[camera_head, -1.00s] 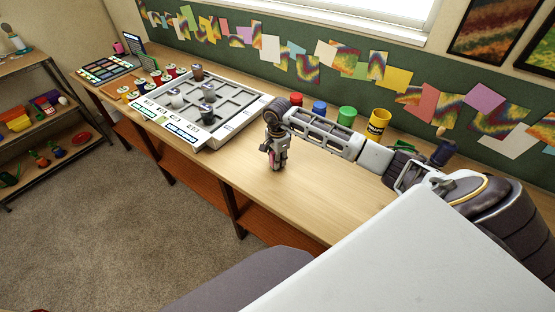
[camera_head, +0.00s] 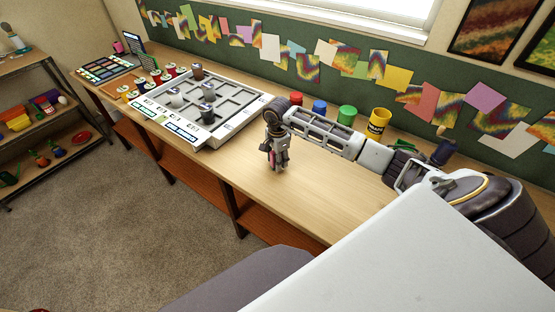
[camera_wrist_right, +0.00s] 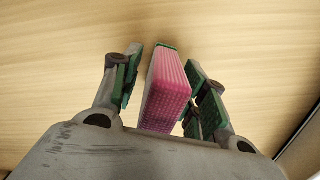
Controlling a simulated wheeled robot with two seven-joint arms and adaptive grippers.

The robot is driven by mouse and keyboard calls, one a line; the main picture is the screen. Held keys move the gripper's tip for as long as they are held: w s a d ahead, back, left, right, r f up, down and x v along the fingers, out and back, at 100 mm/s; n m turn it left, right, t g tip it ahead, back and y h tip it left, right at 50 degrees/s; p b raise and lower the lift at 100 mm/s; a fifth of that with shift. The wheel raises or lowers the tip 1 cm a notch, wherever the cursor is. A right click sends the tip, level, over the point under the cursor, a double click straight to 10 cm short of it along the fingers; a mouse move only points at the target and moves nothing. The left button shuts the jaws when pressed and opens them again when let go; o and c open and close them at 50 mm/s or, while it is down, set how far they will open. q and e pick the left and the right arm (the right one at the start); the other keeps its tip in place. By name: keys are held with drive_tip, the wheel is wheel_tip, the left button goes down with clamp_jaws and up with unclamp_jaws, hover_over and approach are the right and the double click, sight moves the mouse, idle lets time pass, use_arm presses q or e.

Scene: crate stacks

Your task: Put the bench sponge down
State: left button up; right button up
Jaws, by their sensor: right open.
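The bench sponge (camera_wrist_right: 166,92) is a pink block with a green layer at its far edge, seen in the right wrist view. It stands between the two fingers of my right gripper (camera_wrist_right: 164,85), with a gap at the left finger and the right finger close beside it. The fingers are open. In the head view my right gripper (camera_head: 278,163) points down at the bench top (camera_head: 330,195), and only a small pink bit of the sponge shows between its fingers. Whether the sponge touches the wood is hard to tell. My left gripper is not in view.
A white-grey tray (camera_head: 241,117) with square compartments and several cups lies left of my right gripper. Red, blue, green and yellow (camera_head: 378,122) containers stand along the back behind my arm. The bench's front edge is close to the gripper. A shelf (camera_head: 40,119) stands at far left.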

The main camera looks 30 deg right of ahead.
drive_tip(key=shift+r, duration=0.2)
wheel_tip(320, 180, up, 12)
drive_tip(key=shift+f+b, duration=0.1)
drive_tip(key=shift+b, duration=0.2)
idle(0.3)
drive_tip(key=shift+s, duration=0.1)
idle(0.7)
